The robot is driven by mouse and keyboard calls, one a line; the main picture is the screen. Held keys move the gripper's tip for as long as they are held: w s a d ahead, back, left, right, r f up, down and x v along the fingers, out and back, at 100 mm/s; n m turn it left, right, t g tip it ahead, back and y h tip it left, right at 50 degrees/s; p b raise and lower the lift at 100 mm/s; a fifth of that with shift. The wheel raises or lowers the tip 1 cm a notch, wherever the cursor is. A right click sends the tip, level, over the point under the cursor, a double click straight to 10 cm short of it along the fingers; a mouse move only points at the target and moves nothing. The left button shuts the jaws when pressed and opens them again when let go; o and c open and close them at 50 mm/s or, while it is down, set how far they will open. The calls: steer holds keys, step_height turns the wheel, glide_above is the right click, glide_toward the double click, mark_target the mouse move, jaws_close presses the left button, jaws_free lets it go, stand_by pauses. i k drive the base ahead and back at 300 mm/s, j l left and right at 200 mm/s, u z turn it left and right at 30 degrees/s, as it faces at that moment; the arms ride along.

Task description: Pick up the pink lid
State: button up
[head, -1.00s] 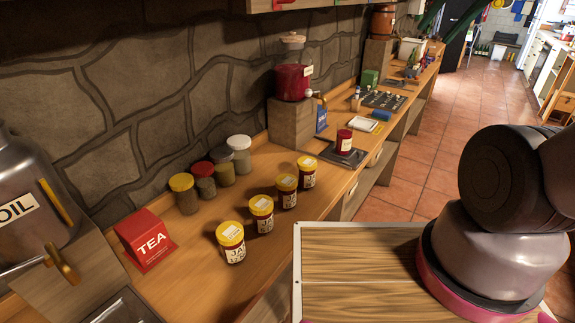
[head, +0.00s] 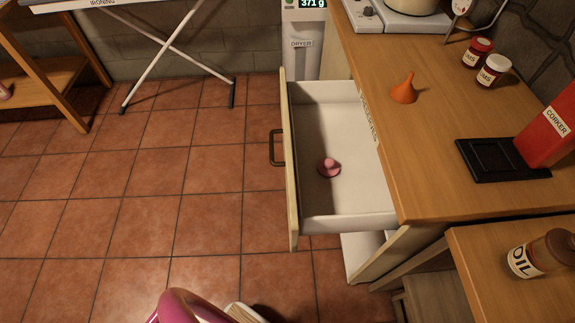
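The pink lid (head: 328,167) is a small round piece with a knob on top. It lies inside the open white drawer (head: 352,222), near the drawer's front panel and a little below the middle of its floor. The rest of the drawer floor that shows is bare. My gripper is not in view. A pink and pale part at the bottom edge of the head view looks like part of my own body, well apart from the drawer.
The drawer's front panel and handle (head: 276,147) stick out over the tiled floor. The wooden counter (head: 430,150) bears an orange funnel (head: 404,89), jars (head: 492,72), a black tray (head: 492,160) and a red corker box (head: 552,130). An ironing board (head: 175,55) stands behind. Floor left is clear.

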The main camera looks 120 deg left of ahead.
mark_target(327, 168)
steer(key=l+u, duration=0.15)
steer(key=u, duration=2)
steer(key=i+j+u, duration=0.1)
steer(key=u, duration=1.55)
steer(key=z, duration=3.75)
steer(key=j+z, duration=0.15)
steer(key=z, duration=0.55)
steer(key=k+l+u, duration=0.1)
steer(key=u, duration=0.35)
steer(key=k+u, duration=0.1)
steer(key=u, duration=0.3)
steer(key=k+l+u, duration=0.1)
steer(key=u, duration=0.35)
steer(key=k+u, duration=0.1)
steer(key=u, duration=0.3)
steer(key=k+u, duration=0.1)
steer(key=u, duration=0.35)
steer(key=j+u, duration=0.15)
steer(key=u, duration=0.3)
steer(key=k+j+u, duration=0.1)
steer(key=u, duration=0.3)
